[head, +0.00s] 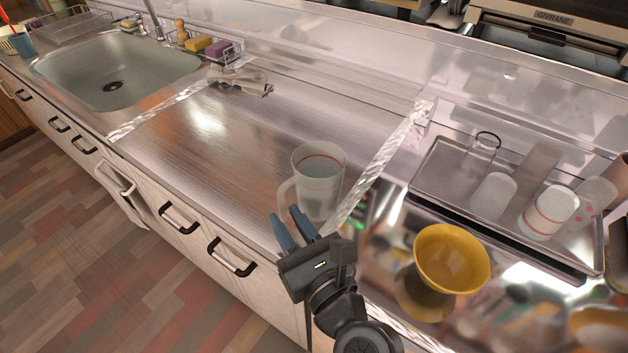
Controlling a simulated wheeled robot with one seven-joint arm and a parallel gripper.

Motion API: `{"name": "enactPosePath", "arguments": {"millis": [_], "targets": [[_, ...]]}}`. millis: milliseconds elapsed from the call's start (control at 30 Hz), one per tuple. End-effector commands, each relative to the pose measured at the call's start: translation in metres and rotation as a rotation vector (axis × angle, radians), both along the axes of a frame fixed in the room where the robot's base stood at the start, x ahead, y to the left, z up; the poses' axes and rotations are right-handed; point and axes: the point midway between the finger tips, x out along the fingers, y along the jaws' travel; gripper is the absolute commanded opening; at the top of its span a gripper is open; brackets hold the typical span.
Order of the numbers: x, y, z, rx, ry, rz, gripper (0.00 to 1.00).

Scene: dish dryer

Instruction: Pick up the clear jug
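The clear jug (318,165) stands upright on the metal counter near its front edge, with a reddish band around it. Its handle (284,196) points left. My gripper (283,213) is in front of the jug's lower left side in the picture. Its two blue fingers are apart, with their tips just below the handle. I cannot tell whether they touch the jug. The fingers and gripper body overlap the jug's base.
A metal tray (437,195) with several glasses and cups lies to the right. A yellow bowl (452,258) is nearer me. A crumpled cloth (241,79) lies near the sink (110,62). The counter left of the jug is clear.

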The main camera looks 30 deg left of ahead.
Motion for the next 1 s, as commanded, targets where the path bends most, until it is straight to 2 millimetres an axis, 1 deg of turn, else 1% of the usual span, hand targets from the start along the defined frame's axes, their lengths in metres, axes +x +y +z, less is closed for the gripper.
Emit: {"name": "enactPosePath", "arguments": {"millis": [233, 400, 500, 700, 967, 1000], "targets": [[0.019, 0.026, 0.005, 0.000, -0.002, 0.002, 0.25], [0.028, 0.042, 0.004, 0.000, 0.000, 0.001, 0.25], [0.030, 0.045, 0.004, 0.000, 0.000, 0.000, 0.25], [0.030, 0.045, 0.004, -0.001, -0.001, 0.000, 0.25], [0.030, 0.044, 0.004, -0.001, -0.001, 0.000, 0.00], [0.030, 0.044, 0.004, -0.001, -0.001, 0.000, 0.00]]}}
